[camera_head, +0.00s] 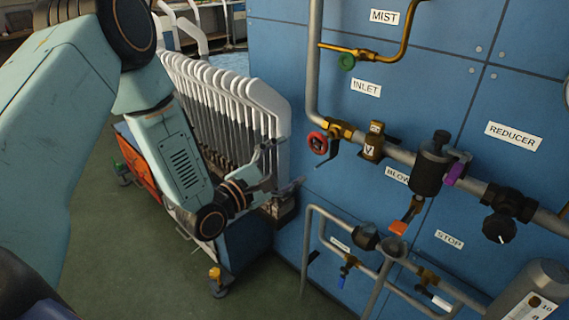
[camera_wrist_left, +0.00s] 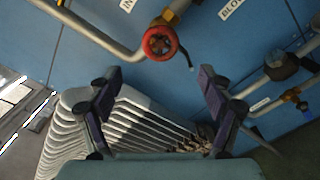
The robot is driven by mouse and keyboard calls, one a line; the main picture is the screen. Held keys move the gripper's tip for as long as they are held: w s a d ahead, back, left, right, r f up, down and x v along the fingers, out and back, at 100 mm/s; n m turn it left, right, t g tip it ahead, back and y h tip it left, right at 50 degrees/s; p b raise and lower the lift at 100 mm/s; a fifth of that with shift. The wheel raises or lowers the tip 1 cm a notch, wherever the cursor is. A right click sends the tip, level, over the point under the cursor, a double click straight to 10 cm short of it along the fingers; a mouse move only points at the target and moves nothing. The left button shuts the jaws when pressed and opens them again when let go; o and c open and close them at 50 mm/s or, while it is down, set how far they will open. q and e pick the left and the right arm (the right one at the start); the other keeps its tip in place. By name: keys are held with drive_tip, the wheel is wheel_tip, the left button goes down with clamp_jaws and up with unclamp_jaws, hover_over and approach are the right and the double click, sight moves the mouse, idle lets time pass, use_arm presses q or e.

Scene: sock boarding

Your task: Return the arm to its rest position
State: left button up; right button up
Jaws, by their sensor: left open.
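My left arm comes in from the left in the head view. Its left gripper (camera_head: 275,176) hangs in front of the row of white sock boards, left of the blue panel. In the left wrist view the left gripper (camera_wrist_left: 158,95) has its two dark fingers spread wide apart. Nothing is held between them. The sock boards (camera_wrist_left: 140,120) show behind and between the fingers. The red handwheel (camera_wrist_left: 160,42) on the pipe is above the fingers and apart from them. My right gripper is in neither view.
The blue panel (camera_head: 275,60) carries grey pipes, a red handwheel (camera_head: 317,142), a black valve body (camera_head: 430,165) and an orange-handled lever (camera_head: 398,227). The white sock boards (camera_head: 235,95) stand on a wheeled cart close to my left forearm. Green floor (camera_head: 150,250) is open at lower left.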

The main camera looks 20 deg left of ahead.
sight(315, 145)
use_arm(q)
drive_tip(key=shift+s+a, duration=0.1)
drive_tip(key=shift+s, duration=0.3)
drive_tip(key=x, duration=1.2)
drive_tip(key=shift+s, duration=0.1)
idle(0.4)
